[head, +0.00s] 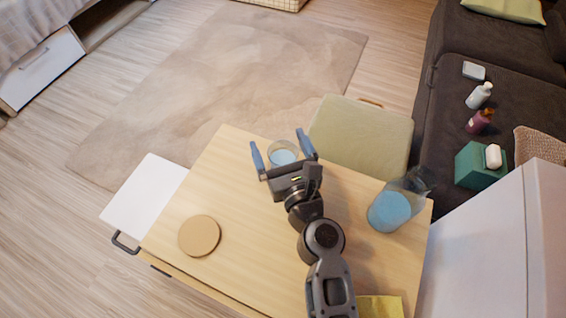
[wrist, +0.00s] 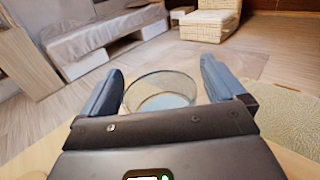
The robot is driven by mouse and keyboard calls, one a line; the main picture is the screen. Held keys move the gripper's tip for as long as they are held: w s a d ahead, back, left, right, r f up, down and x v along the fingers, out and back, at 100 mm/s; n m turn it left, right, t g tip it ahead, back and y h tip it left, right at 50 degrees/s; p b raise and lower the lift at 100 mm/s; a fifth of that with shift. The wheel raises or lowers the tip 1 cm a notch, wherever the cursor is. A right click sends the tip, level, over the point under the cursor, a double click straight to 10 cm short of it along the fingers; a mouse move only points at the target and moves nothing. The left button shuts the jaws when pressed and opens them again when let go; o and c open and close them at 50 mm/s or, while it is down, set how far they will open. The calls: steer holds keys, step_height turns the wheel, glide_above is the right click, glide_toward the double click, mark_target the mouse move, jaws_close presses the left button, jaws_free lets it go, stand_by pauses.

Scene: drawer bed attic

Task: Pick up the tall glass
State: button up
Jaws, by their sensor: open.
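A clear glass (head: 284,147) with pale blue contents stands near the far edge of the wooden table (head: 240,185). My gripper (head: 277,140) is open, with one blue finger on each side of this glass. In the wrist view, the glass's round rim (wrist: 160,79) shows between the spread fingers, and its lower part is hidden by the gripper body. I cannot tell whether either finger touches it. A larger clear vessel (head: 415,181) with blue contents is at the table's right side.
A round tan board (head: 199,236) lies on the table's left, beside a white panel (head: 145,195). A green padded seat (head: 360,135) stands beyond the table. The sofa (head: 430,110) with bottles is at right.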

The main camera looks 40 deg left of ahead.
steer(key=shift+c, duration=0.4)
steer(key=c, duration=1.1)
steer(key=shift+r, duration=0.15)
steer(key=shift+r+p, duration=8.75)
steer(key=shift+r, duration=5.1)
